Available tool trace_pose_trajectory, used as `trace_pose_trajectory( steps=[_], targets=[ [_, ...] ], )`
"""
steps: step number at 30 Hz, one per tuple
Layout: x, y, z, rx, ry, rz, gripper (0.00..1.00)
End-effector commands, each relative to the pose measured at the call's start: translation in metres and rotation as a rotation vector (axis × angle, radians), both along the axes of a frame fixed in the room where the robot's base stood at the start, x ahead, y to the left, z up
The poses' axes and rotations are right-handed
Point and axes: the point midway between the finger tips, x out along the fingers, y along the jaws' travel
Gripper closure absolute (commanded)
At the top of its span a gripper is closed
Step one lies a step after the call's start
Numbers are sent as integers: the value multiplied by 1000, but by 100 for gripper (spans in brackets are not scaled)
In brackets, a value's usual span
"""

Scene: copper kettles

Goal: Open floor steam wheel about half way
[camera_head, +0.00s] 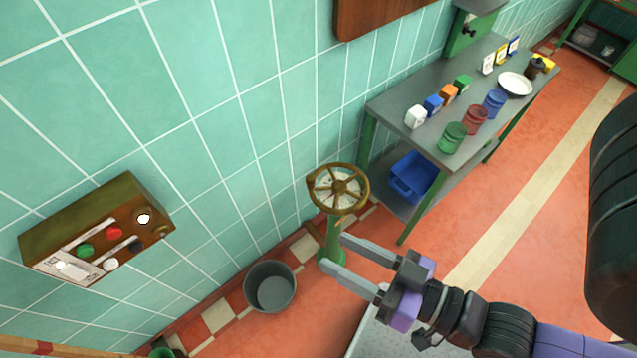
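The floor steam wheel (338,188) is a brass handwheel with spokes on top of a green pedestal (332,240), standing near the tiled wall in the middle of the head view. A pale dial or plate shows beneath the spokes. My gripper (331,253) is open, with its two grey fingers apart and pointing left. In the picture it lies below the wheel, with the fingers over and beside the pedestal.
A grey bucket (271,287) stands on the floor left of the pedestal. A brown control box (98,228) with buttons hangs on the wall at left. A grey table (400,132) with cans and boxes stands at right, a blue crate (411,178) on its lower shelf. Open floor (540,200) lies right.

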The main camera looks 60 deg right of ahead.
Motion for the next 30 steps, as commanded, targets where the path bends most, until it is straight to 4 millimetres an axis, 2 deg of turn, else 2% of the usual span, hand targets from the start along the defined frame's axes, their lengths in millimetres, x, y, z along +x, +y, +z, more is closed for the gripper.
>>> trace_pose_trajectory(
  steps=[1,5,11,18,24,27,30],
  targets=[
    [15,-4,-17,125,-72,-35,54],
    [47,-26,-38,500,-275,-131,54],
    [92,-75,-78,1052,-604,-249,54],
    [139,-137,-146,1650,-1045,-347,54],
    [175,-174,-212,2038,-1461,-397,54],
    [187,-182,-236,2156,-1639,-409,54],
    [195,-186,-252,2224,-1770,-413,54]
  ],
)
